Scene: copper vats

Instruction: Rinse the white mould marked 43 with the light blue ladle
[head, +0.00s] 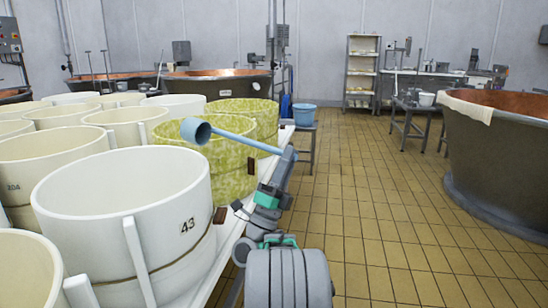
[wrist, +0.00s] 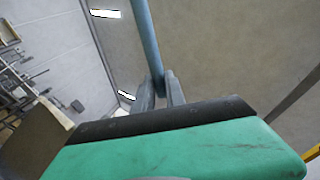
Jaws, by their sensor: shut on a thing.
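The white mould marked 43 (head: 100,235) stands upright at the front of the bench in the head view, open at the top. My gripper (head: 285,158) is right of it and higher, shut on the handle of the light blue ladle (head: 236,137). The wrist view also shows the ladle's handle (wrist: 146,38) between the two fingers (wrist: 161,92). The ladle's cup (head: 196,131) is at the far left end of the handle, in front of a yellow-green mould and beyond the rim of mould 43. What the cup holds is hidden.
Several white moulds (head: 45,157) crowd the left, one marked 204. Yellow-green moulds (head: 212,160) stand behind mould 43. A blue bucket (head: 304,114) sits on a stand beyond. A copper vat (head: 500,150) is at right. The tiled floor (head: 390,210) between is clear.

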